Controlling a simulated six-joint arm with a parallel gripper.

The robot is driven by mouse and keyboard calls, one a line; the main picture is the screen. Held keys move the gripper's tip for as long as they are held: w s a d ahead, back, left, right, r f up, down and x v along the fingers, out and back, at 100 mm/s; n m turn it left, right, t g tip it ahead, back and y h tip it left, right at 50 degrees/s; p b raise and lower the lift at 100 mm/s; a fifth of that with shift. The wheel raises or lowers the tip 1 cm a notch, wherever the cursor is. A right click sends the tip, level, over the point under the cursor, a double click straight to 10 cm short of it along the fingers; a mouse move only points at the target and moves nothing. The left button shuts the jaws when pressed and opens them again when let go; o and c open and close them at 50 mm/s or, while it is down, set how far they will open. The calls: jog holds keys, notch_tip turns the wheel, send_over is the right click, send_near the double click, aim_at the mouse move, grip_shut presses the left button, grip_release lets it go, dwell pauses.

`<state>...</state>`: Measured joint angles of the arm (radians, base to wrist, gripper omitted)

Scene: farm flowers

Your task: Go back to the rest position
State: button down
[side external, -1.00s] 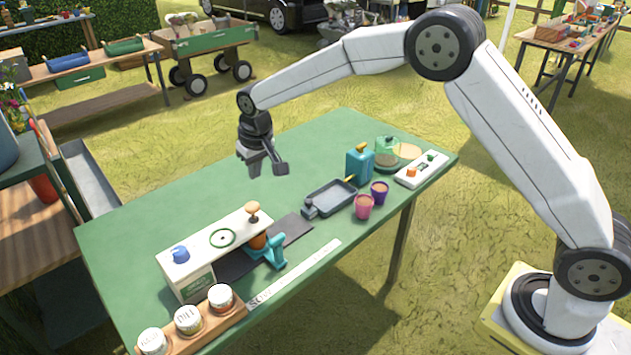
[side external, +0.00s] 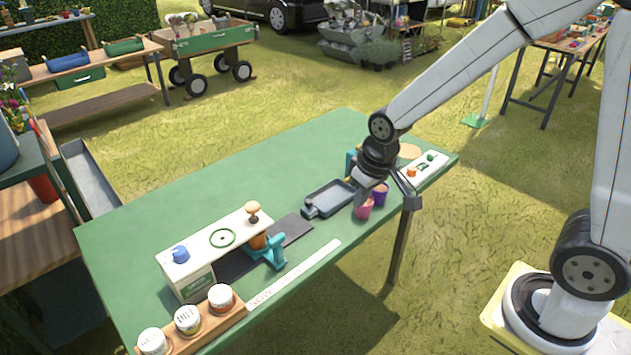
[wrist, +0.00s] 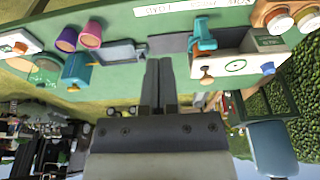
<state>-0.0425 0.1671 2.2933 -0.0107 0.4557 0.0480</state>
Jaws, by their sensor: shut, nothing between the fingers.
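My gripper (side external: 388,200) is in the air at the right end of the green table (side external: 250,165), near its front edge. In the side view it overlaps a pink pot (side external: 363,210) and a purple pot (side external: 380,196). In the wrist view its two dark fingers (wrist: 158,75) lie together, with nothing between them. The pink pot (wrist: 91,35) and purple pot (wrist: 66,40) also show there, apart from the fingers. My gripper partly hides the teal container (side external: 351,162) in the side view.
A white box-shaped station (side external: 218,250) with a teal tool (side external: 268,252) stands at the table's left. A wooden rack (side external: 205,330) holds labelled jars. A grey tray (side external: 330,195) and a white panel (side external: 425,170) are at the right. The table's back middle is clear.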

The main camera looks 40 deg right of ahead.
jog(key=s+d+f, duration=0.1)
jog(key=s, duration=0.6)
jog(key=shift+s+d+f, duration=0.2)
jog(key=shift+s, duration=0.2)
